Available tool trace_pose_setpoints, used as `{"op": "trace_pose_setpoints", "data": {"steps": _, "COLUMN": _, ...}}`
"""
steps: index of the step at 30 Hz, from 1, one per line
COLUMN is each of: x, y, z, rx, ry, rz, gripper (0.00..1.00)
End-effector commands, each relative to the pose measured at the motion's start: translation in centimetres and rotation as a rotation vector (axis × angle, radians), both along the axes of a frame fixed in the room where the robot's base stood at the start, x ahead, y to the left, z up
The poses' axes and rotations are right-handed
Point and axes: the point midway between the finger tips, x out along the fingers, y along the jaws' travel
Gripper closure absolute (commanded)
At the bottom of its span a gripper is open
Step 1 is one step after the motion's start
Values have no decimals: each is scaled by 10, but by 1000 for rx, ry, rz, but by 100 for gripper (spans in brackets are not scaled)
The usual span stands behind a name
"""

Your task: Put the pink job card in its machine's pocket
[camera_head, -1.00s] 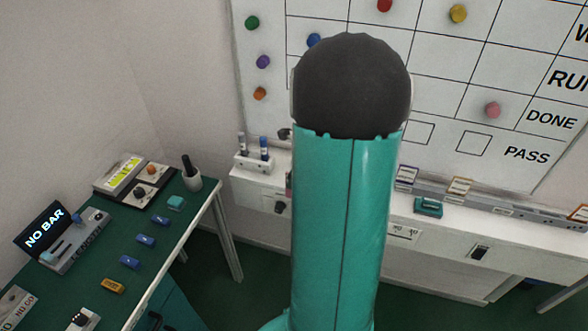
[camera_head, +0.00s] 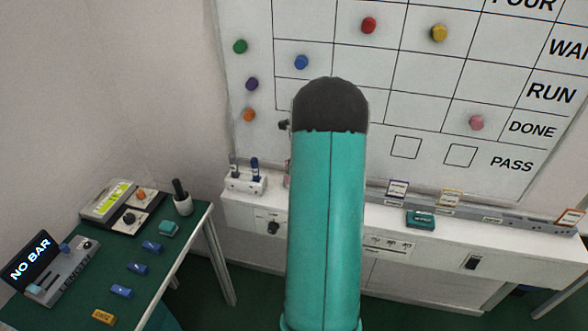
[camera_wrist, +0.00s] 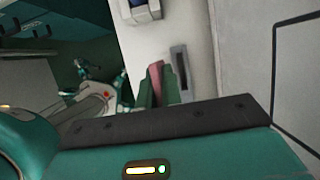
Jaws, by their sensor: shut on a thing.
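The pink job card (camera_wrist: 157,77) shows as a narrow pink strip in the wrist view, just beyond the dark palm. My gripper (camera_wrist: 163,92) is shut on it. Most of the card is hidden, and its face cannot be read. In the head view my teal arm hides the gripper and the card. I cannot tell which pocket belongs to the pink card's machine.
A whiteboard (camera_head: 425,75) with coloured magnets, one pink (camera_head: 477,122), fills the back wall. Below it, a white ledge (camera_head: 510,236) carries a grey rail (camera_head: 490,219) with cards and a teal box (camera_head: 420,219). A green bench (camera_head: 180,236) with instruments stands left.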

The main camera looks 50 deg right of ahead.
Motion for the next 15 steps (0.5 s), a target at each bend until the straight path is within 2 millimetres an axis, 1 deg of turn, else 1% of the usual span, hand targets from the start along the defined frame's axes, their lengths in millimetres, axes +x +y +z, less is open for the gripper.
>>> {"op": "trace_pose_setpoints", "data": {"steps": 1, "x": 4, "y": -10, "z": -1, "rx": 0, "ry": 0, "rz": -1, "gripper": 100}}
{"op": "trace_pose_setpoints", "data": {"steps": 3, "x": 10, "y": -19, "z": -1, "rx": 0, "ry": -1, "rz": 0, "gripper": 100}}
{"op": "trace_pose_setpoints", "data": {"steps": 6, "x": 13, "y": -27, "z": -1, "rx": 0, "ry": -1, "rz": 0, "gripper": 100}}
{"op": "trace_pose_setpoints", "data": {"steps": 8, "x": 14, "y": -27, "z": -3, "rx": 2, "ry": 1, "rz": 1, "gripper": 100}}
{"op": "trace_pose_setpoints", "data": {"steps": 10, "x": 14, "y": -27, "z": -10, "rx": 3, "ry": 1, "rz": 0, "gripper": 100}}
{"op": "trace_pose_setpoints", "data": {"steps": 15, "x": 14, "y": -27, "z": -33, "rx": 2, "ry": 1, "rz": 0, "gripper": 100}}
